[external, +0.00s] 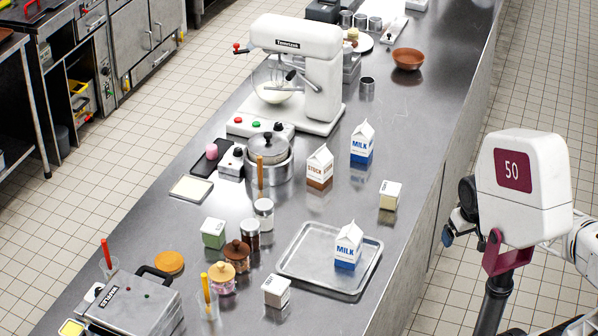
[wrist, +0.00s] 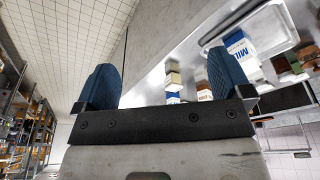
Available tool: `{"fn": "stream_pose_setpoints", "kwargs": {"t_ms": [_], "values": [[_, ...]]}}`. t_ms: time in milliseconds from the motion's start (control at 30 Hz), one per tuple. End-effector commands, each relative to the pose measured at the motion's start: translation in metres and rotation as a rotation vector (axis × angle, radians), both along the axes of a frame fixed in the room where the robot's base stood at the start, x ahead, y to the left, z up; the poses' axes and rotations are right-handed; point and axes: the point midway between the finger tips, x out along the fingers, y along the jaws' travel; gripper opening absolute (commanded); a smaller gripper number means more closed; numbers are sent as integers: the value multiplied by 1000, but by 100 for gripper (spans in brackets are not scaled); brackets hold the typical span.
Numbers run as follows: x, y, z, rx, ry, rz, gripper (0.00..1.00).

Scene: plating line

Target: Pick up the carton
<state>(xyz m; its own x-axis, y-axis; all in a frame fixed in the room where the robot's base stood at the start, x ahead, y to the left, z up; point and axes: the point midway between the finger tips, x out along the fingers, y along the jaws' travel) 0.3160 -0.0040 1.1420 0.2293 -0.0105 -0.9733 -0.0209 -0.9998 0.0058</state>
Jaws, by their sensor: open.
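Several cartons stand upright on the steel counter. A blue-and-white milk carton (external: 347,248) stands on a metal tray (external: 299,267); it also shows in the wrist view (wrist: 240,47). A second milk carton (external: 362,145) stands farther back, with a brown-and-white stock carton (external: 319,168) to its left. My gripper (external: 452,226) is off the counter's right side in the external view, apart from every carton. In the wrist view, my gripper's blue fingers (wrist: 165,82) are spread wide with nothing between them.
Small boxes (external: 390,195) (external: 276,291) stand near the tray. Jars (external: 237,254), a lidded pot (external: 267,159), a stand mixer (external: 297,75) and a waffle maker (external: 132,303) crowd the left side. The counter right of the tray is clear.

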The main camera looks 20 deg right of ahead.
Motion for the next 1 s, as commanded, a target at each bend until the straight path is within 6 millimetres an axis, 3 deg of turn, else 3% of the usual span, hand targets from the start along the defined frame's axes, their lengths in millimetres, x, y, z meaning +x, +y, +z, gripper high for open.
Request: {"fn": "stream_pose_setpoints", "kwargs": {"t_ms": [400, 567, 833, 1000], "values": [[1, 0, 49, -1, -3, 0, 97], [14, -4, 50, -20, -27, -11, 97], [46, -12, 56, -64, -93, -29, 97], [84, -20, 64, -107, -170, -45, 97]]}}
